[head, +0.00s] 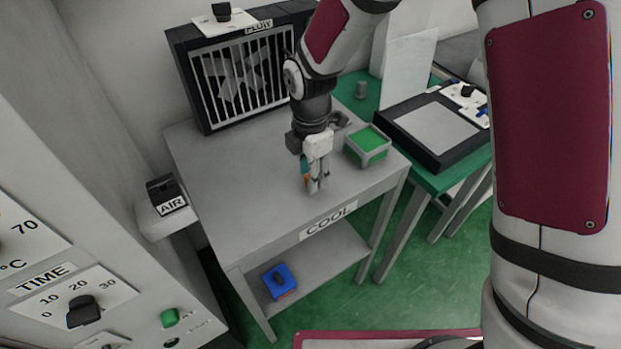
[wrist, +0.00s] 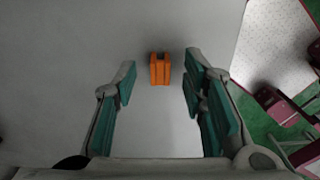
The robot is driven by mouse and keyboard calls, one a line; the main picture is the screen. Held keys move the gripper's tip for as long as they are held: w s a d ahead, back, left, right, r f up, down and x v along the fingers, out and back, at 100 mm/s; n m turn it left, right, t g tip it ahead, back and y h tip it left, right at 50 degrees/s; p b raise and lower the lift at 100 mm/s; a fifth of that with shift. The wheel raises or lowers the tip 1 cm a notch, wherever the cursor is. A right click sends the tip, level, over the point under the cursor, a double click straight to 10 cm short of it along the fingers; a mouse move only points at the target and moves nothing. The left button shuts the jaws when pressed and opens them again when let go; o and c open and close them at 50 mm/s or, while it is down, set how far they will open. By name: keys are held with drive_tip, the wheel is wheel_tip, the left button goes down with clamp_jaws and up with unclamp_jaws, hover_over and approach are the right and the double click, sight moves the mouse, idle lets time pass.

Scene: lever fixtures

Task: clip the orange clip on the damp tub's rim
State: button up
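The orange clip (wrist: 160,69) stands on the grey table top, between the tips of my gripper's two teal-padded fingers (wrist: 160,82) in the wrist view. Clear gaps show on both sides of it, so my gripper is open and not touching it. In the head view my gripper (head: 316,187) points down over the front of the table, and only a small bit of orange (head: 306,180) shows by the fingers. A small grey tub (head: 367,155) with a green inside stands at the table's right side, right of my gripper; I cannot tell whether it is damp.
The table (head: 215,180) bears a COOL label. A barred FLOW fan box (head: 240,80) stands at its back. A dark round item (head: 338,118) sits behind the tub. A blue object (head: 280,281) lies on the lower shelf. A green side table with a black-framed panel (head: 432,128) is right.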

drive_tip(key=shift+f, duration=0.55)
drive_tip(key=c, duration=0.8)
